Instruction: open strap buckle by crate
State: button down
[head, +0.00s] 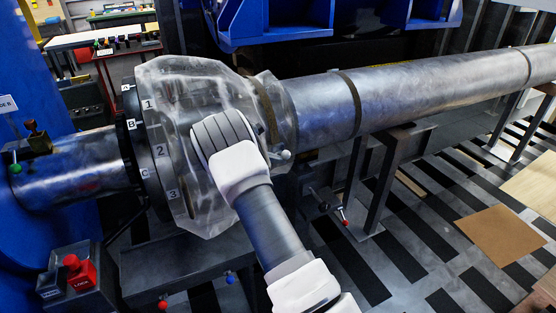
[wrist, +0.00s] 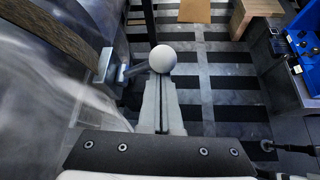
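The strap buckle shows in the wrist view as a grey metal bracket and lever (wrist: 122,73) with a white ball knob (wrist: 162,58) at its end. The knob also shows in the head view (head: 285,154). A brown strap (wrist: 52,32) runs beside it around the plastic-wrapped shaft; it shows in the head view too (head: 266,108). My gripper (wrist: 163,82) has its two fingers together with only a thin dark line between them. The fingertips are right at the knob; I cannot tell whether they touch it. In the head view my wrist hides the fingers.
A cloudy plastic wrap (head: 180,90) covers the numbered flange. A second strap (head: 350,100) rings the shaft. A red-topped lock box (head: 78,272) stands lower left. A wooden crate (wrist: 264,7) and blue bins (wrist: 303,42) stand right. Striped floor lies below.

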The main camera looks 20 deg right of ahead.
notch_tip(320, 180, down, 4)
jog(key=b, duration=0.3)
jog(key=w+v, duration=0.1)
jog(key=v, duration=0.9)
jog(key=shift+a, duration=0.5)
jog(key=shift+s+r, duration=0.1)
jog(key=s+a+r+m+y, duration=0.2)
jog(key=s+r+m+y, duration=0.65)
jog(key=s+r, duration=0.95)
jog(key=s+a+m+t+y, duration=0.1)
jog(key=s+a+m+t, duration=0.1)
jog(key=s, duration=0.9)
jog(key=s+a+m+t+y, duration=0.1)
jog(key=s+a+m+t, duration=0.1)
jog(key=s+a+m, duration=0.2)
jog(key=s+m, duration=0.3)
jog(key=s, duration=0.4)
jog(key=shift+a+r+y, duration=0.15)
jog(key=shift+r+y, duration=0.1)
jog(key=shift+y, duration=0.1)
jog(key=c, duration=1.6)
grip_release()
